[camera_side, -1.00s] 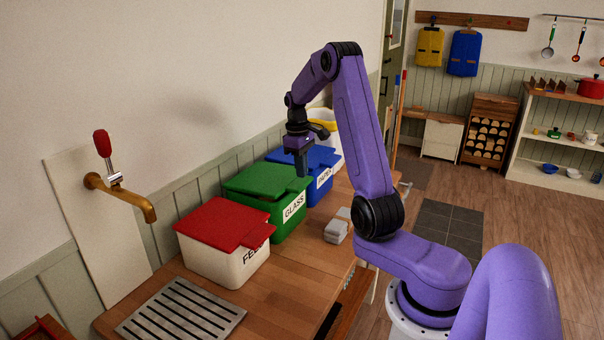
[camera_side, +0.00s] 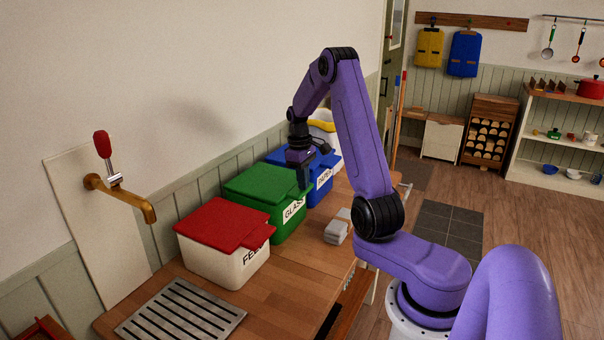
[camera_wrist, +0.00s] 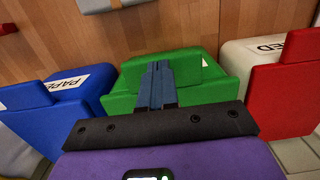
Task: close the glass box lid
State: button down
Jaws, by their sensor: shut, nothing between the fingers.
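The glass box (camera_side: 289,223) is a green box with a white GLASS label, in the middle of the row along the wall. Its green lid (camera_side: 261,182) lies flat over the top, with its front tab over the front edge; I see no gap under it. My gripper (camera_side: 305,184) points down at the lid's front right part, fingers together and empty. In the wrist view my gripper (camera_wrist: 157,88) is over the green lid (camera_wrist: 205,92), its fingertips near the tab. I cannot tell whether the fingertips touch the lid.
The white feed box (camera_side: 222,262) with a red lid is to the left. The blue paper box (camera_side: 322,186) is to the right, close beside the green one. A small grey object (camera_side: 337,230) lies in front. A metal slatted tray (camera_side: 180,311) is at the near end of the counter.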

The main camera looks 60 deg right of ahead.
jog(key=shift+r, duration=0.1)
notch_tip(320, 180, up, 14)
dwell(0.5)
jog(key=s+a+f+n, duration=0.1)
jog(key=a+n, duration=0.2)
jog(key=a, duration=1)
jog(key=s+a+f+n, duration=0.1)
jog(key=s+a+n, duration=0.15)
jog(key=a, duration=0.95)
jog(key=s+a+f+n, duration=0.1)
jog(key=s+a+n, duration=0.1)
jog(key=s, duration=0.5)
jog(key=s+a+f+n, duration=0.2)
jog(key=s+a, duration=0.1)
jog(key=s, duration=0.4)
jog(key=s+a+f+n+t, duration=0.1)
jog(key=s+a+n, duration=0.2)
jog(key=s, duration=0.4)
jog(key=shift+s+f, duration=0.25)
jog(key=shift+f, duration=0.15)
